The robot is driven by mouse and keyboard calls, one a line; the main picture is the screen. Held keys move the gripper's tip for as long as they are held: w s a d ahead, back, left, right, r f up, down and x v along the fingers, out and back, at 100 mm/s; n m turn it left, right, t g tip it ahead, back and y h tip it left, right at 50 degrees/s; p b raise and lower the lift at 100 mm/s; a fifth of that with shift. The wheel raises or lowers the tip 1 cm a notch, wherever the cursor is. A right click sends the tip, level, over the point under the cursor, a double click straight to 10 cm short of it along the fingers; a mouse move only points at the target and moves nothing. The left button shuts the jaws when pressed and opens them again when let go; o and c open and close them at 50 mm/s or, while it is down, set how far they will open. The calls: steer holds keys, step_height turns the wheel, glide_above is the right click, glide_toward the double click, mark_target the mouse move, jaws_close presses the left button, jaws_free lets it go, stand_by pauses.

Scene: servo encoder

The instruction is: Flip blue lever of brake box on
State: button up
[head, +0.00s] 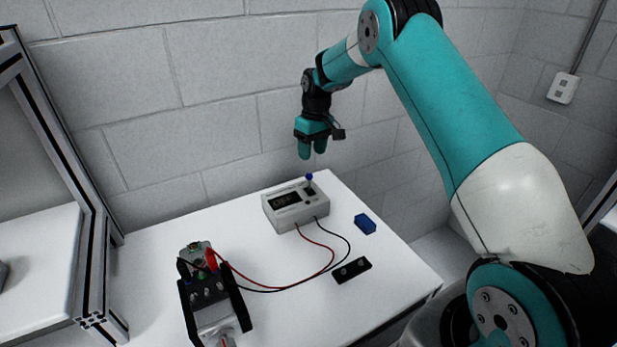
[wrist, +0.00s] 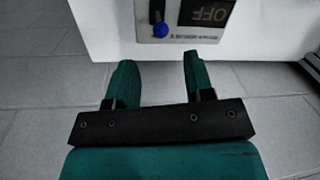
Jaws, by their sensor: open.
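The brake box (head: 296,205) is a light grey case with a dark display, standing near the back edge of the white table. Its blue lever knob (head: 309,176) sits on a short stalk at the box's right end. My gripper (head: 312,157) hangs fingers-down above the box, apart from the knob. In the wrist view the gripper (wrist: 155,75) is open and empty, its two green fingers spread. The blue knob (wrist: 160,30) lies beyond the fingertips, and the display (wrist: 207,12) beside it reads OFF, seen upside down.
Red and black wires run from the box to a motor device (head: 212,300) at front left. A blue block (head: 365,224) and a black strip (head: 352,270) lie on the white table (head: 150,262) at the right. A metal frame (head: 70,150) stands at left; a wall rises behind.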

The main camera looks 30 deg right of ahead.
mark_target(309, 180)
steer(key=f+p, duration=0.1)
steer(key=f, duration=0.2)
steer(key=f+p, duration=0.1)
steer(key=f, duration=0.3)
steer(key=a+f+p, duration=0.1)
steer(key=f, duration=0.2)
steer(key=shift+s+f, duration=0.15)
steer(key=shift+f, duration=0.15)
